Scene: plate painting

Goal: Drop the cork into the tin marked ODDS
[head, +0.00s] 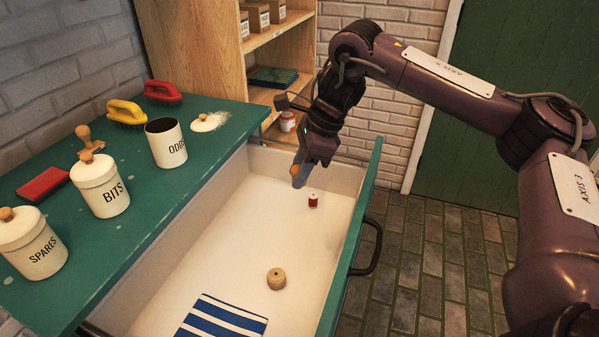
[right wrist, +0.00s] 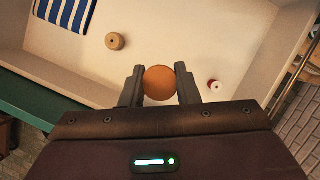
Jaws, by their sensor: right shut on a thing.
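The tin marked ODDS (head: 168,148) stands upright and open on the green worktop, its label partly turned away. Its white lid (head: 208,122) lies beside it on the right. My right gripper (head: 299,178) is over the far part of the open drawer, pointing down. In the right wrist view its two fingers (right wrist: 160,88) are shut on a round orange-brown thing, which looks like the cork (right wrist: 160,83) seen end-on. In the head view the cork is mostly hidden by the fingers. My left gripper is in neither view.
The open drawer (head: 225,235) holds a red thread spool (head: 313,201), a twine roll (head: 276,278) and a striped cloth (head: 222,318). Lidded tins BITS (head: 100,190) and SPARES (head: 32,245), brushes (head: 126,112) and a red block (head: 42,185) crowd the worktop. Shelves (head: 270,90) stand behind.

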